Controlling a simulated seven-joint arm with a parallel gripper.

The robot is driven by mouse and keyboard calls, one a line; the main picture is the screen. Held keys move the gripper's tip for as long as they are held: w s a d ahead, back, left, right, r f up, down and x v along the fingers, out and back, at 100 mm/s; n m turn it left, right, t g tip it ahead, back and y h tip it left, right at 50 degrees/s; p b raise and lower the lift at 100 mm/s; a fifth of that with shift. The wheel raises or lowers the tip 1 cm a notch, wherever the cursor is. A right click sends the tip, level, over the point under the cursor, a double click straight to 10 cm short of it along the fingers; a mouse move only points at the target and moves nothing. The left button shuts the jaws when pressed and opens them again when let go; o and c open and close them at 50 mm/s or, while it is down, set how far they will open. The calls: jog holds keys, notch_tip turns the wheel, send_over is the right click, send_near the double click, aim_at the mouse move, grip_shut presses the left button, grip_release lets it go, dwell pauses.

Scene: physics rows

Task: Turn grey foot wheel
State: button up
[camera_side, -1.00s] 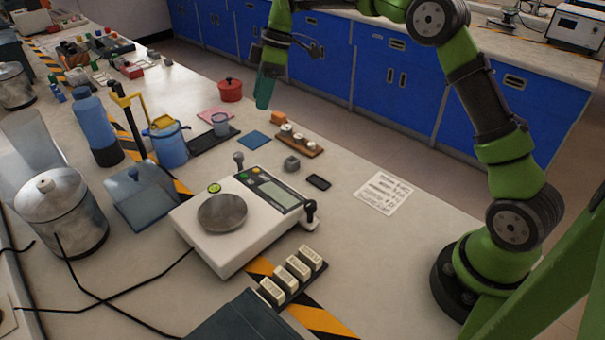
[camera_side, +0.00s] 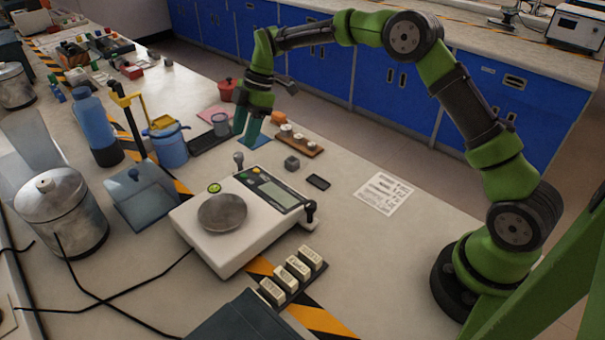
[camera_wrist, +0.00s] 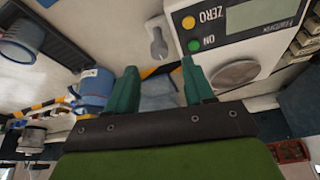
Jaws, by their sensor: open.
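The white balance (camera_side: 255,238) stands on the bench with a round metal pan and a display panel. A grey foot wheel (camera_side: 238,158) on a short stem sticks up at its far corner; it also shows in the wrist view (camera_wrist: 158,42), above the gap between my fingertips. A darker knob (camera_side: 310,206) is at the balance's right corner. My gripper (camera_side: 246,140) is open and empty, with teal fingers pointing down just beyond the grey foot wheel. In the wrist view, my gripper (camera_wrist: 158,68) appears apart from the wheel.
A blue jug (camera_side: 168,145) and a dark tray (camera_side: 208,140) with a cup stand left of my gripper. A wooden block with white knobs (camera_side: 298,140), a grey cube (camera_side: 292,163) and a black slab (camera_side: 318,182) lie to the right. A paper sheet (camera_side: 383,193) lies on clear bench.

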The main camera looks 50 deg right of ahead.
aim_at(239, 155)
jog(key=x, duration=0.5)
jog(key=shift+d, duration=0.1)
grip_shut()
jog(key=shift+m, duration=0.4)
jog(key=m+t, duration=0.1)
jog(key=m, duration=0.1)
jog(key=m+t+h, duration=0.1)
jog(key=m, duration=0.2)
jog(key=shift+s+r+m, duration=0.1)
jog(key=shift+s+m, duration=0.05)
jog(key=shift+m, duration=0.15)
jog(key=m, duration=0.1)
jog(key=m+t+h, duration=0.1)
jog(key=m, duration=0.1)
jog(key=m+h, duration=0.1)
jog(key=m, duration=0.1)
jog(key=shift+s+a+t, duration=0.1)
jog(key=shift+a+t, duration=0.15)
jog(key=shift+t, duration=0.05)
jog(key=shift+m, duration=0.3)
